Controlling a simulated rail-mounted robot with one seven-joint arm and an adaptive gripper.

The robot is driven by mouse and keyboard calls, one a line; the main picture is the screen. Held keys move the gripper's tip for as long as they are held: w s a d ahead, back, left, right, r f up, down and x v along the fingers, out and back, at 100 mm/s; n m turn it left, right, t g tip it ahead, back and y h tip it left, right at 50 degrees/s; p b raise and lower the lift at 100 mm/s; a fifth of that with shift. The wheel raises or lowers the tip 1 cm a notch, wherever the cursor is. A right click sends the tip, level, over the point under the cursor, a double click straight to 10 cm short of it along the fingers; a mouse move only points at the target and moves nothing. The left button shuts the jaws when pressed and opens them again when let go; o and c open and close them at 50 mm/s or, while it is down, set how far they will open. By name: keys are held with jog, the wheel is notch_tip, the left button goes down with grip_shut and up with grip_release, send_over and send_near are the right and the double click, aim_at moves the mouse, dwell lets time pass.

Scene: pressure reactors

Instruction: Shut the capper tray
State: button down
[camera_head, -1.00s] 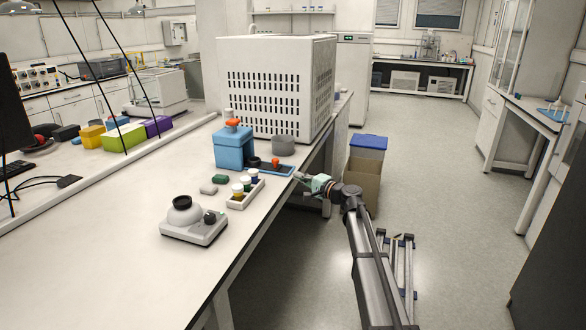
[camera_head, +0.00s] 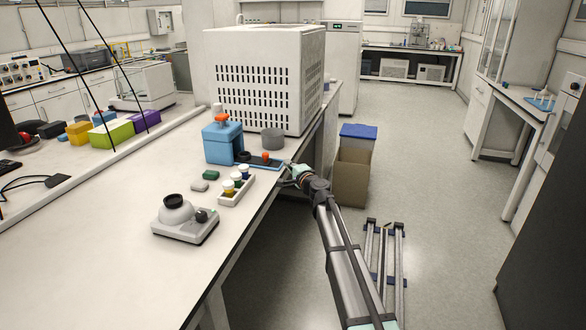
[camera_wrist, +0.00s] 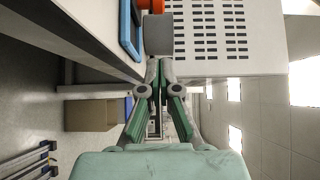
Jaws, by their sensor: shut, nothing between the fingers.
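The capper (camera_head: 222,142) is a blue box with an orange knob on top, standing on the bench. Its flat blue tray (camera_head: 279,164) sticks out to the right toward the bench edge, with a small orange-topped item on it. In the wrist view the blue tray rim (camera_wrist: 126,35) shows at the upper left. My gripper (camera_head: 286,178) is at the bench edge, just beyond the tray's outer end. In the wrist view my gripper's fingertips (camera_wrist: 160,65) are together and empty. I cannot tell whether they touch the tray.
A grey cylinder (camera_head: 273,139) stands behind the tray, before a large white slotted cabinet (camera_head: 262,85). A rack with several vials (camera_head: 237,190) and a white device (camera_head: 186,220) stand nearer.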

aim_at(274, 166)
jog(key=x, duration=0.4)
jog(key=shift+w, duration=0.1)
jog(key=a, duration=0.1)
jog(key=w+a+p, duration=0.1)
jog(key=a, duration=0.1)
jog(key=shift+a, duration=0.1)
jog(key=shift+w+a, duration=0.1)
jog(key=shift+a, duration=0.4)
